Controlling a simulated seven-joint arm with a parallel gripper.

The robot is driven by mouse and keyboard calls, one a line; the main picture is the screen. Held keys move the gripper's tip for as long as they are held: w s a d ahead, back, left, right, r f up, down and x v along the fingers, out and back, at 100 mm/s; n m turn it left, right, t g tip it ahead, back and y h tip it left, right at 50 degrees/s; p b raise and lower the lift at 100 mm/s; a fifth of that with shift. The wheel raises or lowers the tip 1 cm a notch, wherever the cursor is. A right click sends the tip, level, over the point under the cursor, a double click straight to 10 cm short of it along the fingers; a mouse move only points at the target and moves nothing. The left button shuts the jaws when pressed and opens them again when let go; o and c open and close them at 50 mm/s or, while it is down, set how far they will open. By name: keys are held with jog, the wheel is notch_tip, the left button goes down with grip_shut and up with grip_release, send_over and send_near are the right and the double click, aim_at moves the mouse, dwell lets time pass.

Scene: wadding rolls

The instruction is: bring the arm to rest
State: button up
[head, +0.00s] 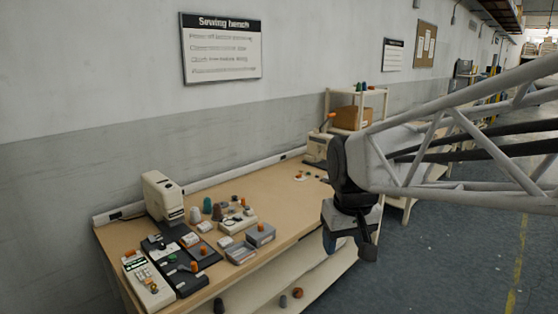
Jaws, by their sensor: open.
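My gripper (349,246) hangs at the end of my arm, which reaches in from the right side of the head view. Its fingers point down and stand apart, with nothing seen between them. It appears in front of the bench's right front edge. The wooden bench (283,217) runs along the wall, its near left end crowded with small things. My arm hides part of the bench's far right side.
A cream sewing machine (161,197) stands at the bench's left back. Grey boxes (261,235), a calculator-like device (146,281) and dark trays lie near it. A shelf (378,106) with a cardboard box (352,117) stands behind. The bench's middle and the blue-grey floor (440,265) look clear.

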jog(key=s+d+f+m, duration=0.1)
jog(key=s+d+f, duration=0.1)
jog(key=s, duration=0.6)
jog(key=s+d+f+m, duration=0.1)
jog(key=s+d+f, duration=0.2)
jog(key=s, duration=0.4)
jog(key=shift+s+d+f+m, duration=0.3)
jog(key=shift+s+d+f, duration=0.05)
jog(key=shift+f, duration=0.05)
